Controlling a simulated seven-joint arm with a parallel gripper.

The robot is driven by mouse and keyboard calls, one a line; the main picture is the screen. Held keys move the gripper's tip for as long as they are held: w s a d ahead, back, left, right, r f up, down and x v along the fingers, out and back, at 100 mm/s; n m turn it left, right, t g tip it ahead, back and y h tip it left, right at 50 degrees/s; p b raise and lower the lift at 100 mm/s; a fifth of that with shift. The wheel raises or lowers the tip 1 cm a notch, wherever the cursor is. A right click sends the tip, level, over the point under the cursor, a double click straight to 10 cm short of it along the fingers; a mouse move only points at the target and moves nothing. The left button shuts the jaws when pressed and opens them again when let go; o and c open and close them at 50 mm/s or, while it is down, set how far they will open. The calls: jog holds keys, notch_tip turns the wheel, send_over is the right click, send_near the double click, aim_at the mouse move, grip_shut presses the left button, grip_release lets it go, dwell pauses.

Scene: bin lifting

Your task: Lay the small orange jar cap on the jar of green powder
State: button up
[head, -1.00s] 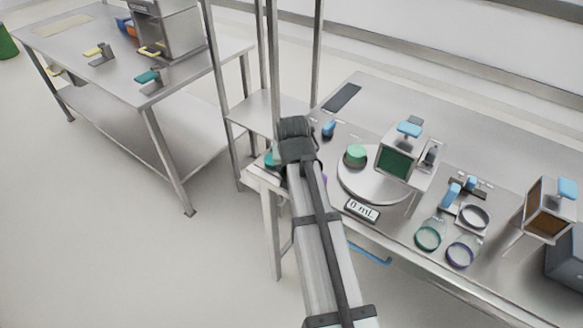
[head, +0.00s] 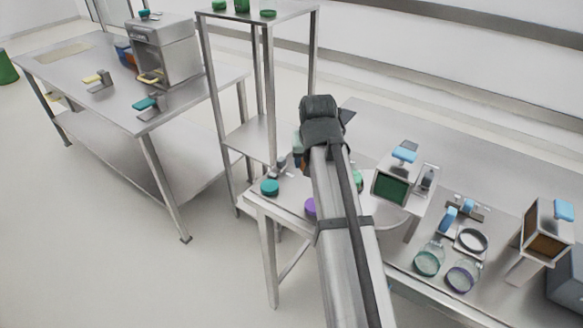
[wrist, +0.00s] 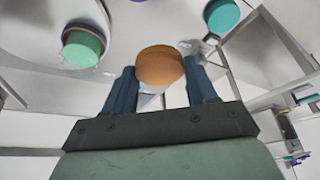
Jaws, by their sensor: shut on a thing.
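The orange cap (wrist: 160,66) is held between the two blue fingers of my gripper (wrist: 162,84) in the wrist view. In the head view my gripper (head: 298,152) is mostly hidden behind my own dark wrist, above the left end of the right-hand bench. What looks like the jar of green powder (wrist: 82,47) stands on a pale round plate, to the left of the cap in the wrist view and apart from it. In the head view only a sliver of this jar (head: 359,181) shows beside my arm.
A teal round piece (head: 269,187) and a purple one (head: 310,207) lie near the bench's left end. A box with a green screen (head: 391,187) stands right of the jar. A metal shelf frame (head: 268,80) rises close behind my gripper. Clear jars (head: 428,261) stand farther right.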

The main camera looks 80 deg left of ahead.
jog(key=r, duration=0.2)
send_over(355, 167)
jog(key=d, duration=0.1)
jog(key=shift+s, duration=0.15)
jog(key=shift+f, duration=1.45)
jog(key=shift+f, duration=1)
dwell(1.4)
jog(key=o, duration=1.3)
jog(key=shift+d, duration=0.1)
jog(key=shift+o, duration=0.2)
notch_tip(355, 167, up, 8)
dwell(0.7)
dwell(0.4)
